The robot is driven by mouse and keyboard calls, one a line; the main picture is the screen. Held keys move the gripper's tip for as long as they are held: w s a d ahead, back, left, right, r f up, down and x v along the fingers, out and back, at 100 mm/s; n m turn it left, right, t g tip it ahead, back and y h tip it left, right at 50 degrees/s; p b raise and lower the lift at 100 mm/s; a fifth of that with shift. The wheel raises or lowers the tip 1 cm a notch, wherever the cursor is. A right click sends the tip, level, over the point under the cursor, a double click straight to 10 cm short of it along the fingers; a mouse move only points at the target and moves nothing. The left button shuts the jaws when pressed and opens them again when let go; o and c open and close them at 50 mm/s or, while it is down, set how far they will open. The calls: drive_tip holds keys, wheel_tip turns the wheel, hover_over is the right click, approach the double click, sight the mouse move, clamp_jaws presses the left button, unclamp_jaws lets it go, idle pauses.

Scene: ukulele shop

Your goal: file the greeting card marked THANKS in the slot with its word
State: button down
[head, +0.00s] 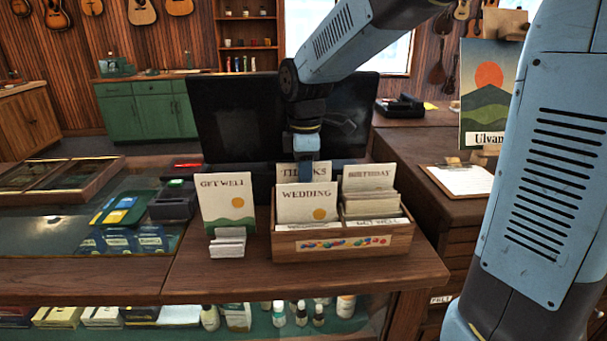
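The card marked THANKS (288,172) is pale and stands upright at the back left of a wooden card box (342,245), behind the card marked WEDDING (307,204). Its lower part is hidden by that card. My gripper (306,170) points down at the top of the THANKS card, with a blue finger in front of the middle of the word. The far finger is hidden, so I cannot tell whether it grips the card or whether the card's bottom sits in a slot.
A BIRTHDAY card (369,177) stands at the back right of the box, with more cards before it. A GET WELL card (228,199) stands in a small holder (228,243) to the left. A dark monitor (235,125) stands close behind. The counter front right is clear.

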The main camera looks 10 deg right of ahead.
drive_tip(key=c, duration=1.1)
unclamp_jaws()
drive_tip(key=shift+c, duration=0.2)
wheel_tip(320, 180, up, 14)
drive_tip(key=shift+f, duration=0.15)
drive_tip(key=s+d+f+m+t, duration=0.2)
drive_tip(key=s+d+f+m, duration=0.1)
drive_tip(key=s+d+m, duration=0.5)
drive_tip(key=s+d+f+m+t, duration=0.3)
drive_tip(key=s+d+m, duration=0.4)
drive_tip(key=s+m, duration=0.2)
drive_tip(key=shift+d+f+m+t, duration=0.3)
drive_tip(key=shift+d+f, duration=0.1)
